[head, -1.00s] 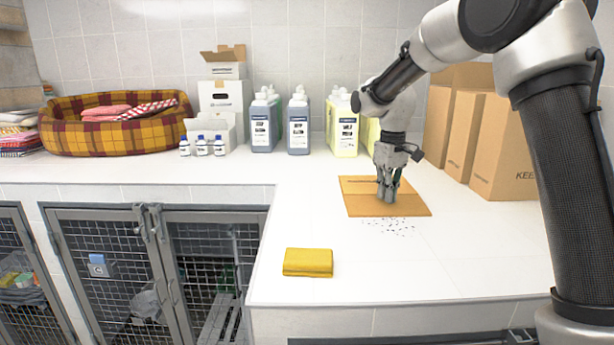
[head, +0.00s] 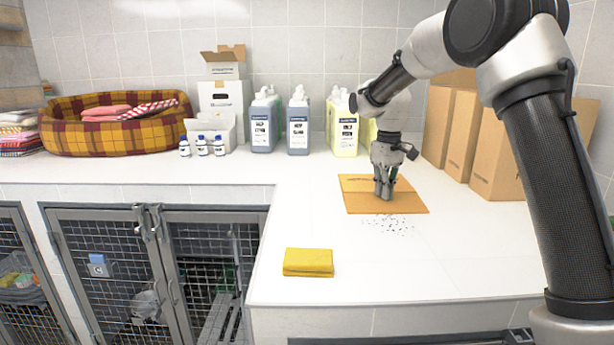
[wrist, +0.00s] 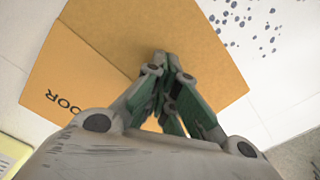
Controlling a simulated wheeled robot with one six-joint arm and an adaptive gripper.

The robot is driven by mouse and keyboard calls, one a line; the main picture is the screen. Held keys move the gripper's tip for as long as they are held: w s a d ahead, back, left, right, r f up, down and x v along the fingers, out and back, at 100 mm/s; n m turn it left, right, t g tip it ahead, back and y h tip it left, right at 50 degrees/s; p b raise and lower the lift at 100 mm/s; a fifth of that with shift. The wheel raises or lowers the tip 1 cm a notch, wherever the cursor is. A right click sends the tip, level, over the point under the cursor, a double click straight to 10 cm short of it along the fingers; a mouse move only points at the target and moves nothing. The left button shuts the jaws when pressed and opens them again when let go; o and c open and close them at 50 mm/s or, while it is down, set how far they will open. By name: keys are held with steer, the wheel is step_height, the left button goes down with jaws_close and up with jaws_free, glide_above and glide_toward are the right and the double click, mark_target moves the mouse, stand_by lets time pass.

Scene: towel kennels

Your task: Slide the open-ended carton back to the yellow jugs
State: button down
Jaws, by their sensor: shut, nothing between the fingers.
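The carton (head: 410,203) lies flat on the white counter as a low brown-orange slab. In the wrist view the carton (wrist: 195,35) fills the upper middle, with dark print at its lower left. My gripper (head: 384,196) is shut and points down at the middle of the carton, its fingertips at or just above the top face; contact cannot be told. The fingertips also show in the wrist view (wrist: 163,58), closed together with nothing between them. The yellow jugs (head: 344,132) stand behind the carton against the tiled wall, partly hidden by my arm.
Tall brown boxes (head: 495,150) stand to the right of the carton. Dark specks (head: 388,224) lie on the counter in front of it. A folded yellow cloth (head: 308,262) lies near the front edge. Blue-grey jugs (head: 299,128) stand left of the yellow ones.

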steer(key=shift+w+f, duration=0.1)
steer(key=shift+w, duration=1.75)
steer(key=shift+w+d+r, duration=0.1)
steer(key=shift+w+r, duration=0.05)
steer(key=shift+w, duration=1.9)
steer(key=shift+w+r, duration=0.15)
steer(key=shift+w, duration=1.85)
step_height(320, 180, up, 8)
